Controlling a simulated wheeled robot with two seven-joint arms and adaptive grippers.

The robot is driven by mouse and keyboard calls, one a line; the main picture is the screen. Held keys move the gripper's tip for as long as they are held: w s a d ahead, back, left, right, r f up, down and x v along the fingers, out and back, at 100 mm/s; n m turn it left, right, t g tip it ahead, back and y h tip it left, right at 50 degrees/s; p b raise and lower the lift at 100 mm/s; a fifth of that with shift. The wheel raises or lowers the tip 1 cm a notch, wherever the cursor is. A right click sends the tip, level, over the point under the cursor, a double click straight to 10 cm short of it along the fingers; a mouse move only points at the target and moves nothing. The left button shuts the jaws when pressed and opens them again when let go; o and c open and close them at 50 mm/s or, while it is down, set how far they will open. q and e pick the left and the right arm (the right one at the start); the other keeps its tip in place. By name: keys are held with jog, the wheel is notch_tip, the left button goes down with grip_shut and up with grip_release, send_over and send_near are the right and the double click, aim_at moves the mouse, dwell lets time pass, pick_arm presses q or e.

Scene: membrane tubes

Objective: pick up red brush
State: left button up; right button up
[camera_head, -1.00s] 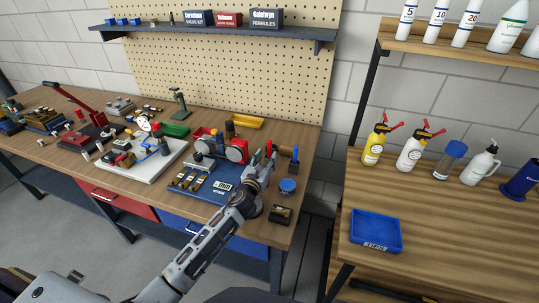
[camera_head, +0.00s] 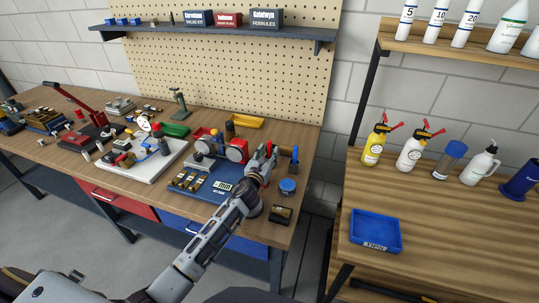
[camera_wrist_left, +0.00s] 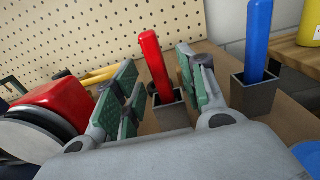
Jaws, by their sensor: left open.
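The red brush (camera_wrist_left: 156,62) stands upright in a small grey holder (camera_wrist_left: 171,113) in the left wrist view. Only its red handle shows above the holder. My left gripper (camera_wrist_left: 160,88) is open, with one green-padded finger to the left of the red handle and the other to its right. I cannot tell whether either finger touches it. In the head view my left gripper (camera_head: 266,156) is over the right end of the bench and mostly hides the red brush. My right gripper is not in view.
A blue-handled brush (camera_wrist_left: 258,40) stands in a second grey holder (camera_wrist_left: 254,95) just right of the gripper. A red round-faced device (camera_head: 236,150) is close on the left. A blue-lidded jar (camera_head: 288,186) and a small dark box (camera_head: 281,214) sit near the bench's front edge.

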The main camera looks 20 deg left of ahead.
pick_arm(q)
jog(key=shift+w, duration=1.15)
jog(key=c, duration=0.5)
grip_shut()
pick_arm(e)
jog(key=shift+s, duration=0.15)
